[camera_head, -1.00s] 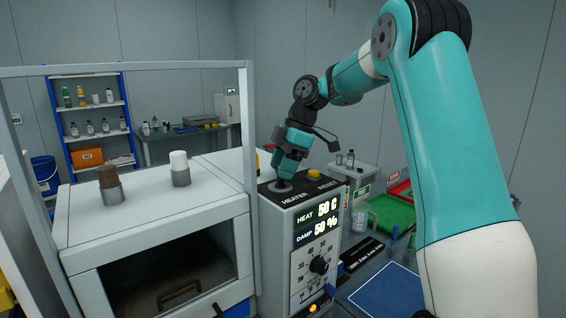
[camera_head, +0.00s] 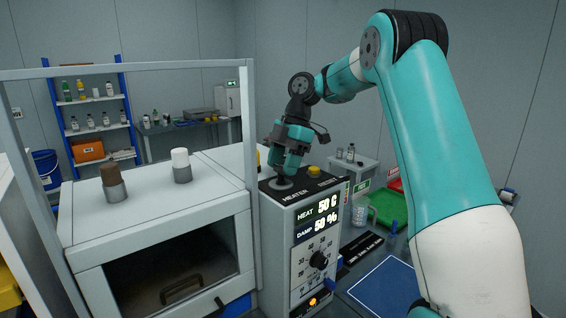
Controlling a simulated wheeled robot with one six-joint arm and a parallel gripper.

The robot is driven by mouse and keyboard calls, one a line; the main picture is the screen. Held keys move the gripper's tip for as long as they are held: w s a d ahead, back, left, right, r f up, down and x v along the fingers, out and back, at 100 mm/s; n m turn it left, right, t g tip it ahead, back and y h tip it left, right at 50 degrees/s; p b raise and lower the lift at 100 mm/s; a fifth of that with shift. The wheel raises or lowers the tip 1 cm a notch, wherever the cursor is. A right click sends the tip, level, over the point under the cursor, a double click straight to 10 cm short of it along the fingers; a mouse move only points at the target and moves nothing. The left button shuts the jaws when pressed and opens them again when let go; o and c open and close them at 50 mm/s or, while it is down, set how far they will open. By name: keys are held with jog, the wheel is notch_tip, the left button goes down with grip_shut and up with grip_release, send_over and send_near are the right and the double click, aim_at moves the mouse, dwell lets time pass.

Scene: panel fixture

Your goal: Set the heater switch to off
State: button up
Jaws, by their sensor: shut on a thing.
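The heater switch (camera_head: 281,183) stands on the black top plate of the control box, above the label HEATER. My gripper (camera_head: 283,174) points down at it from above and is shut on the switch's lever. The fingers hide most of the lever, so I cannot tell its exact setting. The control box (camera_head: 275,240) has a lit display (camera_head: 317,219) that reads HEAT 50 C and DAMP 50 %.
A yellow reset button (camera_head: 314,170) sits right of the switch. A green tray (camera_head: 392,210) lies at right.

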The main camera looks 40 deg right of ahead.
jog(key=o, duration=0.9)
jog(key=shift+o, duration=0.2)
jog(key=shift+r, duration=0.15)
jog(key=p+v, duration=1)
jog(key=v, duration=0.2)
jog(key=shift+a, duration=0.1)
